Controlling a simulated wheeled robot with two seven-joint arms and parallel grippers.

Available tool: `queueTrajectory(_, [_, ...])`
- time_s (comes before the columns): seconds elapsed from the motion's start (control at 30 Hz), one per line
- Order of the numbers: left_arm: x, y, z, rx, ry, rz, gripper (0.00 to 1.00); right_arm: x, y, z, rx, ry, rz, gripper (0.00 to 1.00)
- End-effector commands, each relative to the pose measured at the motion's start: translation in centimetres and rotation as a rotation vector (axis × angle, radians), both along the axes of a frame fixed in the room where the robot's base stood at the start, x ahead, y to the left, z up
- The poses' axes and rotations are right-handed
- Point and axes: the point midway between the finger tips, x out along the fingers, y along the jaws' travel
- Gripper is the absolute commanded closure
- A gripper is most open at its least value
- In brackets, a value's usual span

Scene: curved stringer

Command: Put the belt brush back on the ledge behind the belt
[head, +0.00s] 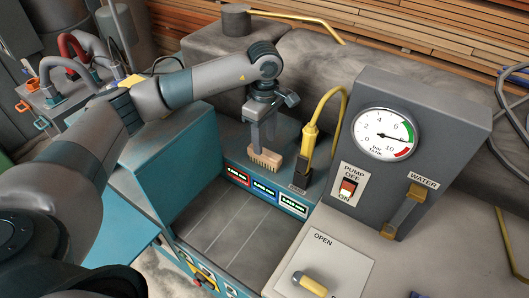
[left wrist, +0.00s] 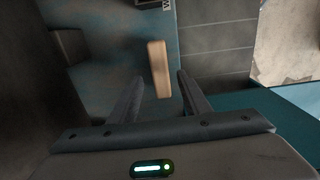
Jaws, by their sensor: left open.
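The belt brush (head: 265,158), a small wooden block with pale bristles, is at the ledge (head: 236,146) behind the belt, above the row of small displays. It also shows in the left wrist view (left wrist: 159,68), over the worn teal surface. My left gripper (head: 263,143) points down at the brush from above. In the left wrist view its fingers (left wrist: 157,88) are apart, with the brush's near end between the tips and most of it beyond them. I cannot tell whether a finger touches it. The grey slatted belt (head: 215,228) lies in front of the ledge. My right gripper is not in view.
A yellow-handled tool (head: 309,139) stands in a holder right of the brush. The grey panel (head: 414,140) with gauge, pump switch and water lever rises further right. A teal housing (head: 175,160) stands left of the belt. The belt is clear.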

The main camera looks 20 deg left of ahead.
Motion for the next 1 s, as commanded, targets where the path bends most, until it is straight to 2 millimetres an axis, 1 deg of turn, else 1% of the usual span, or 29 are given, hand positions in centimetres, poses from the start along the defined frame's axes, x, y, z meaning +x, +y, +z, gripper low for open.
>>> queueTrajectory(0.03, [0.1,0.0,0.6,-0.001,-0.006,-0.001,0.56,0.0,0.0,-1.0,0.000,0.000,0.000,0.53])
queueTrajectory(0.1, [0.1,0.0,1.9,-0.001,-0.005,0.000,0.56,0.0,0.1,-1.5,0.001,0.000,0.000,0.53])
queueTrajectory(0.23, [0.1,0.0,3.9,-0.001,-0.004,0.000,0.56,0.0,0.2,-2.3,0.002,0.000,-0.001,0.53])
queueTrajectory(0.4, [0.0,0.0,5.6,0.000,-0.002,0.001,0.56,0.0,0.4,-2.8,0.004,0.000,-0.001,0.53])
queueTrajectory(0.6, [0.0,0.0,6.2,0.000,0.001,0.000,0.56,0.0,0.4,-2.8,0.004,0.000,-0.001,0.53])
queueTrajectory(0.97, [0.0,0.0,6.1,0.000,0.000,0.000,0.56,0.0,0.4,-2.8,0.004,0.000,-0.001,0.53])
queueTrajectory(1.0, [0.0,0.0,6.1,0.000,0.000,0.000,0.56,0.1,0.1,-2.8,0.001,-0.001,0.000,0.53])
